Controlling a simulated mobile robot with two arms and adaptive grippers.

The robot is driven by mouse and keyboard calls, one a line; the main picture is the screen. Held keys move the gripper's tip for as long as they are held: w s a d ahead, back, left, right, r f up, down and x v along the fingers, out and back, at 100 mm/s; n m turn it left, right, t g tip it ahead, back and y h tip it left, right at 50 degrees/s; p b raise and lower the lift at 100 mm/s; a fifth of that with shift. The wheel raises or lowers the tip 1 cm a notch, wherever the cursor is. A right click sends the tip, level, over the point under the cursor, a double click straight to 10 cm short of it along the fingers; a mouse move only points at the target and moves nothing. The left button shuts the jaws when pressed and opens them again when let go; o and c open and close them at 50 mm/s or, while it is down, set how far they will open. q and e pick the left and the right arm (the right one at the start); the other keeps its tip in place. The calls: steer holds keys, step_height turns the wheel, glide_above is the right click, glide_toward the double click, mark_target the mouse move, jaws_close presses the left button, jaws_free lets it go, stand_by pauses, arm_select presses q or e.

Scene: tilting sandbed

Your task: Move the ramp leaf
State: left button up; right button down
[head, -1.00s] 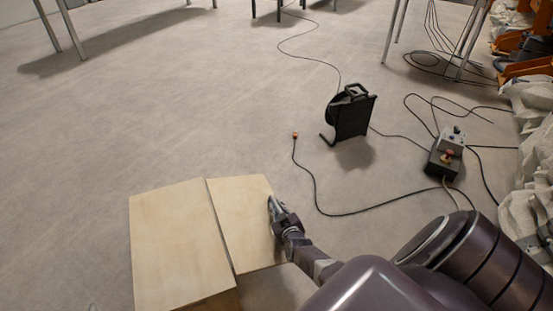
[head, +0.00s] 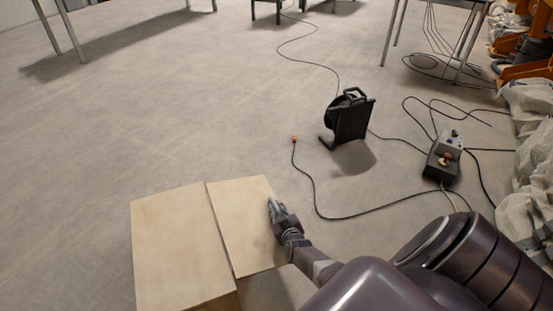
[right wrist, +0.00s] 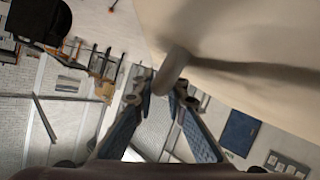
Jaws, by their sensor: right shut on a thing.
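The ramp leaf (head: 240,220) is a pale wooden panel at the lower middle of the head view. It lies beside a second, larger wooden panel (head: 175,245), with a narrow dark seam between them. My right gripper (head: 274,207) is at the leaf's right edge. In the right wrist view its two fingers (right wrist: 167,95) are shut on a round, handle-like bar (right wrist: 172,72) that stands out from the pale panel surface (right wrist: 235,35). Just how the bar joins the panel is blurred. My left gripper is not in view.
A black cable reel (head: 350,118) and a grey control box with a red button (head: 445,155) stand on the floor at the right. Black cables (head: 340,216) run loose near them. White sacks (head: 528,150) line the right edge. The floor at left is clear.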

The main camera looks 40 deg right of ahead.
steer(key=c, duration=2.2)
jaws_free()
steer(key=shift+d+r, duration=0.1)
steer(key=shift+r, duration=0.1)
steer(key=shift+f, duration=0.1)
steer(key=shift+s+a, duration=0.4)
steer(key=shift+a, duration=0.05)
steer(key=v, duration=1.1)
steer(key=shift+d+r, duration=0.2)
steer(key=shift+r, duration=0.05)
